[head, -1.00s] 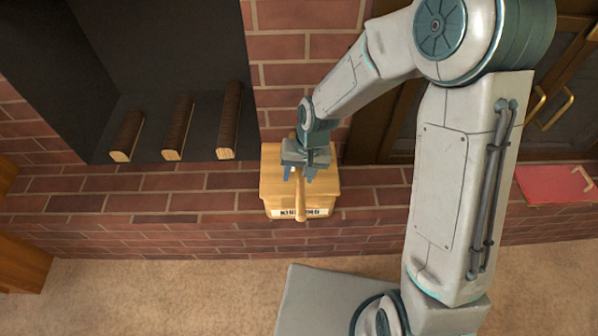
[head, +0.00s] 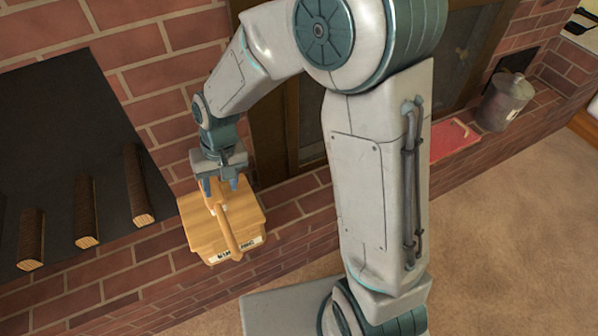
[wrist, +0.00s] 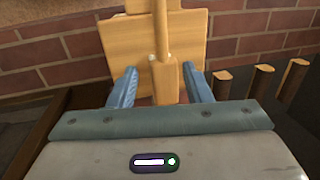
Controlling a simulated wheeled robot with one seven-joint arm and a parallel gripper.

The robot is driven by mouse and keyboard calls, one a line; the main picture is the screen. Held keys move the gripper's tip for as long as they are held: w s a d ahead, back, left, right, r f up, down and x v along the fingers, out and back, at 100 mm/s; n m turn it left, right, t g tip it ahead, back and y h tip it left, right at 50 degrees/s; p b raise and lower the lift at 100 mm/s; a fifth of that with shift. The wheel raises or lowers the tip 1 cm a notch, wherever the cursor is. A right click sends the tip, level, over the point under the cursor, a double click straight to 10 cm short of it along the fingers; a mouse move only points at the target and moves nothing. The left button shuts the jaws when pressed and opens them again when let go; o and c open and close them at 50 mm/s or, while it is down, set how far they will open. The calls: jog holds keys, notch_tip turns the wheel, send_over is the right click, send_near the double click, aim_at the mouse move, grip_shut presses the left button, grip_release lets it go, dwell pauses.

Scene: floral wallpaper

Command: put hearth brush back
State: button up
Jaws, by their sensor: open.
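The hearth brush, with a pale wooden handle (head: 229,238), lies across the top of a wooden box (head: 193,229) with a white label that seems to read "kindling". The handle reaches over the box's front edge. My gripper (head: 220,187) is open and points down over the back of the box. In the wrist view, the brush's wider wooden block (wrist: 165,82) is between the two blue fingers (wrist: 163,88), with gaps on both sides. The bristles cannot be made out. Whether the fingers touch the lid is unclear.
The box stands on a brick hearth (head: 165,270). Several cut logs (head: 137,187) lie in the dark fireplace at left. A red flat object (head: 452,140) and a grey metal bucket (head: 503,102) are at right. Open carpet (head: 500,240) lies in front.

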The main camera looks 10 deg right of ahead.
jog(key=s+d+r+m, duration=0.1)
jog(key=s+d+r, duration=0.2)
jog(key=d, duration=0.4)
jog(key=s+d+r+t+h, duration=0.1)
jog(key=s+d+r, duration=0.2)
jog(key=d, duration=0.5)
jog(key=s+d+r+m+t+h, duration=0.1)
jog(key=s+d+r, duration=0.3)
jog(key=d, duration=0.3)
jog(key=shift+s+d+m, duration=0.2)
jog(key=shift+m, duration=0.1)
